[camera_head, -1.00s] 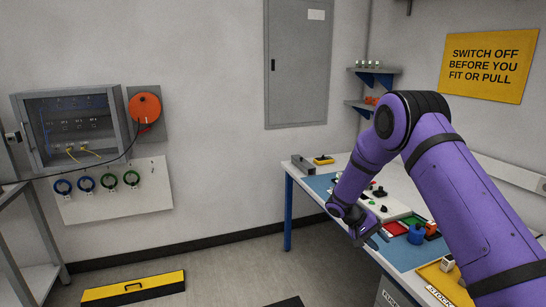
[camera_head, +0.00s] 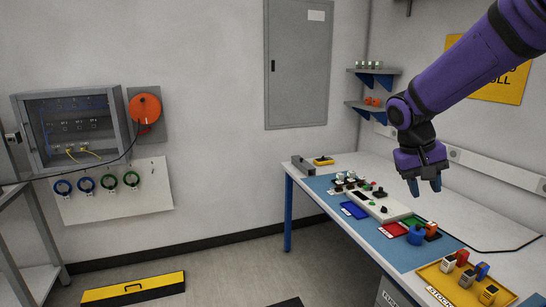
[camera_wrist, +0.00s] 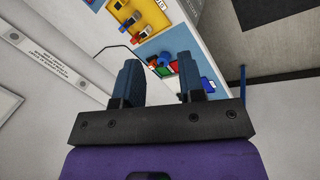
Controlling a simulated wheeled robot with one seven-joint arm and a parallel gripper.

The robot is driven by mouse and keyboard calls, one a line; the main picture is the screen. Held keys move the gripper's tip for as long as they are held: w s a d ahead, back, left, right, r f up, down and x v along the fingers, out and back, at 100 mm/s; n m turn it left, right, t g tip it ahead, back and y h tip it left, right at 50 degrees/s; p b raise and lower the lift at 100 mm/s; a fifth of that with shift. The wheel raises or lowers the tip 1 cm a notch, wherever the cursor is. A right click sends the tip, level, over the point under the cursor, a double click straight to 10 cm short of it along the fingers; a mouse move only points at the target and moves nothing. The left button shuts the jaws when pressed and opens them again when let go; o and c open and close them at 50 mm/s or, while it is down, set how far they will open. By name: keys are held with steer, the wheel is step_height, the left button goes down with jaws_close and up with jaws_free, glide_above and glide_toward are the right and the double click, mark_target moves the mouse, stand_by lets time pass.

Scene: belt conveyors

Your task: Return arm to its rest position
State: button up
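My purple arm reaches in from the upper right in the head view. My gripper (camera_head: 425,188) hangs above the right side of the workbench (camera_head: 466,224), pointing down, clear of everything on it. In the wrist view my gripper (camera_wrist: 158,78) shows two blue-grey fingers set well apart with nothing between them. The bench surface lies beyond the fingertips.
On the bench are a white control box (camera_head: 385,207), blue (camera_head: 354,210), red (camera_head: 392,230) and green (camera_head: 416,236) trays, a blue part (camera_head: 415,236) and a yellow stock tray (camera_head: 450,283) with several parts. Wall shelves (camera_head: 373,71) stand behind.

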steer(key=s+a+r+n+t+y, duration=0.1)
steer(key=s+r+t+y, duration=0.1)
steer(key=s, duration=1)
steer(key=s+a+r+t+y, duration=0.2)
steer(key=s+r, duration=0.3)
steer(key=s, duration=0.6)
steer(key=shift+s+n+t, duration=0.4)
steer(key=shift+t, duration=0.5)
steer(key=shift+d, duration=0.15)
